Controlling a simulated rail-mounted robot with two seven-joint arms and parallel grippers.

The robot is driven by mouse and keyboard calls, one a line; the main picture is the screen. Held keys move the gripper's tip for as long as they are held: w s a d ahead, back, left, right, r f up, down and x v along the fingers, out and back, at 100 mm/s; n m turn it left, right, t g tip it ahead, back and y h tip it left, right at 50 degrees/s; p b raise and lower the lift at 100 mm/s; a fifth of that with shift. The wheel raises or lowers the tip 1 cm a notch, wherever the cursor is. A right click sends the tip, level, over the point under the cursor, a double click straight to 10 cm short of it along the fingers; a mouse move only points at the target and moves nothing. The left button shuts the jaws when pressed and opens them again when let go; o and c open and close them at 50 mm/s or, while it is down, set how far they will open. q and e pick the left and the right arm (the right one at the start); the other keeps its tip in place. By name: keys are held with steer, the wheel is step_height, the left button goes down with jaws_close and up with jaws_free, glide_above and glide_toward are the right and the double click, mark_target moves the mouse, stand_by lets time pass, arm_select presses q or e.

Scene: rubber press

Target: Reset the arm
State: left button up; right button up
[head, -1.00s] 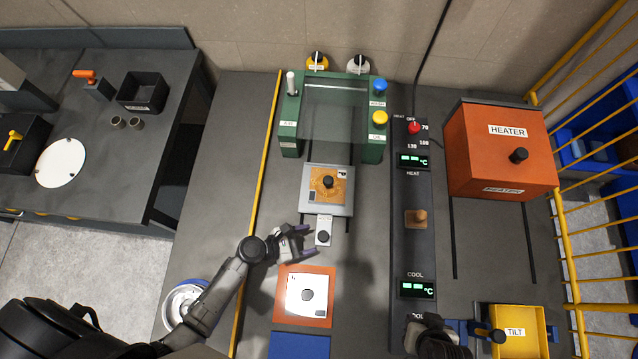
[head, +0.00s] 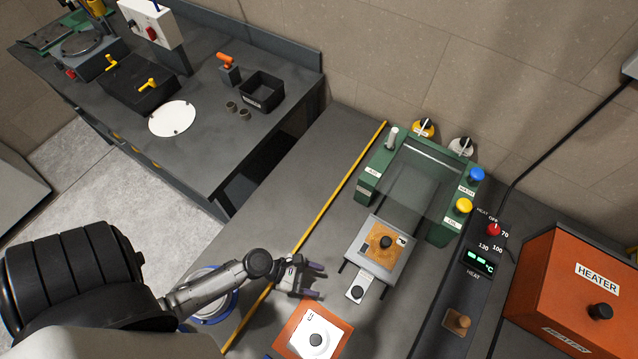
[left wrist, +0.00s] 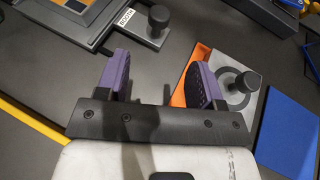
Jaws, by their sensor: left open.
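My left gripper (head: 316,281) is open and empty. It hovers over the grey bench, to the left of the small white plate with a dark knob (head: 357,292). Its two purple fingers stand apart in the left wrist view (left wrist: 160,85), with nothing between them. My left arm comes in from the left, over a round white and blue dish (head: 216,309). My right gripper is out of the head view.
A green press frame (head: 440,231) stands behind a grey sliding tray (head: 360,248) with a tan, knobbed plate (head: 380,251). An orange-edged plate (head: 290,341) lies in front. An orange heater (head: 545,290) stands right. A side bench (head: 205,150) is at left.

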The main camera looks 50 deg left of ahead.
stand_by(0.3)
arm_select(q)
steer(key=s+f+m+g+y, duration=0.1)
steer(key=s+m+g, duration=0.45)
steer(key=m, duration=1.25)
steer(key=a+r+m+g+y, duration=0.1)
steer(key=a+r+m+y, duration=0.4)
steer(key=r+m+y, duration=0.4)
step_height(320, 180, up, 22)
steer(key=t+p, duration=0.1)
steer(key=p, duration=1.8)
steer(key=shift+w+r+m, duration=0.15)
steer(key=shift+r+m, duration=0.05)
steer(key=shift+m, duration=0.2)
